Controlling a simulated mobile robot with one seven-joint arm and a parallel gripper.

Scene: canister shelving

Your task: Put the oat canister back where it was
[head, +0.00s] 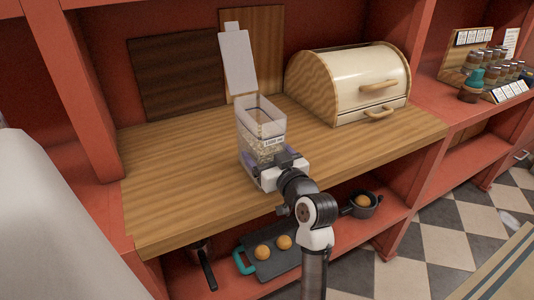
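The oat canister (262,124) is a clear, boxy container with pale contents and a small white label near its front rim. It stands upright at the middle of the wooden counter. A pale panel (237,62) rises from its back rim and looks like its lid, swung open. My gripper (268,165) is at the lower front of the canister, with a finger against each side, and appears shut on it. The gripper hides the canister's base, so I cannot tell whether it rests on the counter or is slightly raised.
A cream bread box (350,84) stands right of the canister. Dark (183,76) and lighter (265,50) boards lean at the back. The counter (175,180) is clear on the left. Below are a tray (285,262) with round buns and a small pot (362,207).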

